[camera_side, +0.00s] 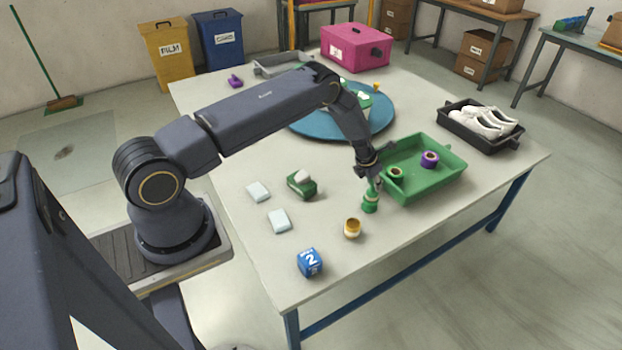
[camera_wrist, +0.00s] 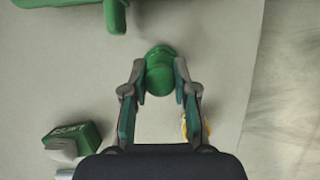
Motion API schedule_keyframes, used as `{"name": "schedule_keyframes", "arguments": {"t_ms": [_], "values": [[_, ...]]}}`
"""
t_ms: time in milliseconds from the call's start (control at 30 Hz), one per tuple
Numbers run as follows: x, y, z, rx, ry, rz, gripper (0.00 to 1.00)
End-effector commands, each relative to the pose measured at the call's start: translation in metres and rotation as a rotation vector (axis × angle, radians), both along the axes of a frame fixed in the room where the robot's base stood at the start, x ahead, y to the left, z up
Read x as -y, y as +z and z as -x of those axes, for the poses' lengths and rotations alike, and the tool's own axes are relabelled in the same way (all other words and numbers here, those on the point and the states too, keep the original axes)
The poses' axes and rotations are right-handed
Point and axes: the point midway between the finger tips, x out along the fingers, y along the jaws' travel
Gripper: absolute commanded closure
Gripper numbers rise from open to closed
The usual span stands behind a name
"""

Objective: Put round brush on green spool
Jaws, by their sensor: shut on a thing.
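The round brush (camera_side: 370,202) is green and upright, with a paler band near its middle. It is just in front of the green tray's near corner; whether its base touches the table I cannot tell. My gripper (camera_side: 373,181) points down over it and is shut on its upper part. In the wrist view, the brush's round green top (camera_wrist: 159,72) sits between the fingertips of my gripper (camera_wrist: 160,83). A green spool (camera_side: 394,173) with a tan top stands inside the tray near its left end, just right of my gripper.
The green tray (camera_side: 440,188) also holds a purple spool (camera_side: 429,159). A yellow-and-white spool (camera_side: 352,228), a blue numbered cube (camera_side: 309,262), a green box (camera_side: 301,187) and pale blocks (camera_side: 279,220) lie nearby. A blue turntable (camera_side: 310,126) and a black shoe tray (camera_side: 480,141) stand farther back.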

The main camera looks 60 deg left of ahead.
Motion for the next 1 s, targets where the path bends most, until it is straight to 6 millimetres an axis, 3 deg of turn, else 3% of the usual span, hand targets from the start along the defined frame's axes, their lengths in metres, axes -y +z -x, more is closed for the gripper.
{"name": "schedule_keyframes", "arguments": {"t_ms": [233,267,500,833,1000], "values": [[0.000,-0.002,0.000,0.000,0.000,0.000,1.00],[0.000,-0.003,0.000,0.000,0.000,0.000,0.71],[0.000,-0.002,0.000,0.000,0.000,0.000,0.47],[0.000,0.001,0.000,0.001,0.000,0.000,0.47],[-0.001,0.023,0.008,0.001,0.001,0.002,0.47]]}}
